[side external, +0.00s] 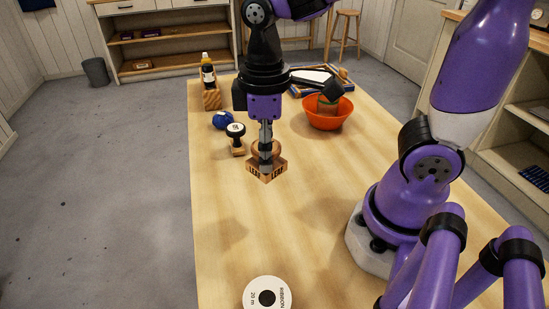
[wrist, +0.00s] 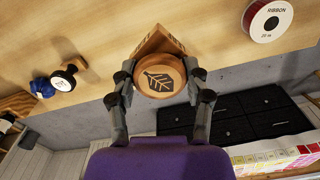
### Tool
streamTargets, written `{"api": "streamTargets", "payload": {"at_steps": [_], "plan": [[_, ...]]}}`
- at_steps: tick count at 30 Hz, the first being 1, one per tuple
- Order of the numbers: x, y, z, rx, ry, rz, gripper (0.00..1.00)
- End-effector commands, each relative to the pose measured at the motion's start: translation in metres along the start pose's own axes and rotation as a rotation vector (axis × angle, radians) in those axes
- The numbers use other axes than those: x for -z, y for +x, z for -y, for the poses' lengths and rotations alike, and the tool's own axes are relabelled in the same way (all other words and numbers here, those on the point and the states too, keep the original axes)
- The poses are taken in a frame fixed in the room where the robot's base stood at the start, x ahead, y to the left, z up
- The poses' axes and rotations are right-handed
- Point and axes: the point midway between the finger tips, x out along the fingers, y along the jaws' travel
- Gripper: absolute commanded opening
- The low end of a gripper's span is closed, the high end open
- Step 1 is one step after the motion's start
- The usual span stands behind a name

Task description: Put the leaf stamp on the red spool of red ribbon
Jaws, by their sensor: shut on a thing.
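The leaf stamp (side external: 267,174) is a wooden block with a round knob whose top bears a dark leaf, clear in the wrist view (wrist: 160,76). My gripper (side external: 265,150) points down, with its fingers shut on both sides of the knob. The stamp is upright; whether its base touches the table is hard to tell. The red spool (side external: 281,283) lies flat at the near end of the table, showing a white face marked RIBBON and a dark centre hole.
A black-handled stamp (side external: 236,139) and a blue item (side external: 222,120) stand left of my gripper. Behind are a bottle (side external: 208,72) on a wooden block, an orange bowl (side external: 328,117) with items in it, and a tray. The table (side external: 240,215) is clear between stamp and spool.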

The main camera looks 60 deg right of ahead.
Motion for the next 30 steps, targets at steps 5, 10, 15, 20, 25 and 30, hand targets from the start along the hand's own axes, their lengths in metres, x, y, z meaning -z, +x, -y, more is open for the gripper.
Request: {"api": "streamTargets", "payload": {"at_steps": [5,10,15,20,25,30], "plan": [[0.016,-0.002,0.075,0.001,-0.448,0.001,0.14],[0.011,-0.004,0.134,0.001,-0.79,0.0,0.14],[0.001,-0.006,0.168,0.002,-0.992,0.0,0.14],[-0.004,0.008,0.178,0.002,-1.057,0.006,0.14],[-0.004,0.033,0.178,0.002,-1.059,0.005,0.14],[-0.004,0.059,0.177,0.002,-1.057,0.007,0.14]]}}
